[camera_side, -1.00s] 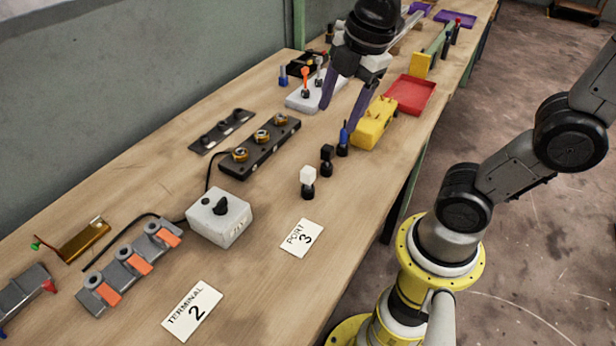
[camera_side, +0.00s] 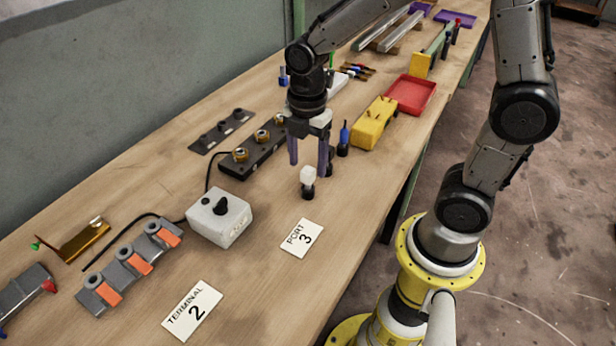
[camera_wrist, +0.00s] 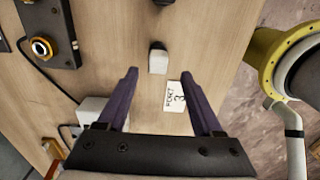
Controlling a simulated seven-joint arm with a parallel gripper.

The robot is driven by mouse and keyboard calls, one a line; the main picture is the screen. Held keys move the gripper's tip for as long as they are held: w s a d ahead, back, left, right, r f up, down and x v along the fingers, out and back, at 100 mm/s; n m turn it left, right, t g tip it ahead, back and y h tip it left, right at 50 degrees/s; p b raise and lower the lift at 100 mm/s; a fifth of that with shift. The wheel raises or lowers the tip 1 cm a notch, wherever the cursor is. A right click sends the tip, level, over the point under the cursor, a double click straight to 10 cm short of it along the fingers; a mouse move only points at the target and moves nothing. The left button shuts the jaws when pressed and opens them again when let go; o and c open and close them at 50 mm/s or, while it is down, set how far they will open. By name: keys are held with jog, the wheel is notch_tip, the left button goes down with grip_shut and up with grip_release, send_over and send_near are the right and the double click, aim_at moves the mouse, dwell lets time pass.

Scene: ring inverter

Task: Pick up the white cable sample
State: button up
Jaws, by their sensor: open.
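The white cable sample (camera_side: 308,176) stands upright on the table, a white block on a black base. In the wrist view the white sample (camera_wrist: 158,61) shows ahead of and between the fingertips, a little way beyond them. My gripper (camera_side: 309,160) points down with its two purple fingers apart and empty, just behind and above the sample in the side view. In the wrist view my gripper (camera_wrist: 160,74) is open with nothing between the fingers. The black sample behind the white one is mostly hidden by a finger in the side view.
A blue sample (camera_side: 343,138) stands just right of my gripper, near a yellow block (camera_side: 374,122) and a red tray (camera_side: 411,96). A black socket strip (camera_side: 236,170) lies left, and a grey box (camera_side: 219,219) front left. The Port 3 card (camera_side: 301,238) lies flat in front.

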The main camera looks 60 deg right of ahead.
aim_at(308, 170)
jog(key=shift+w+d+f, duration=0.1)
jog(key=shift+d+f, duration=0.1)
jog(key=shift+f, duration=1.2)
jog(key=shift+w+d+f, duration=0.1)
jog(key=shift+d+f, duration=0.1)
jog(key=shift+f, duration=1.15)
grip_shut()
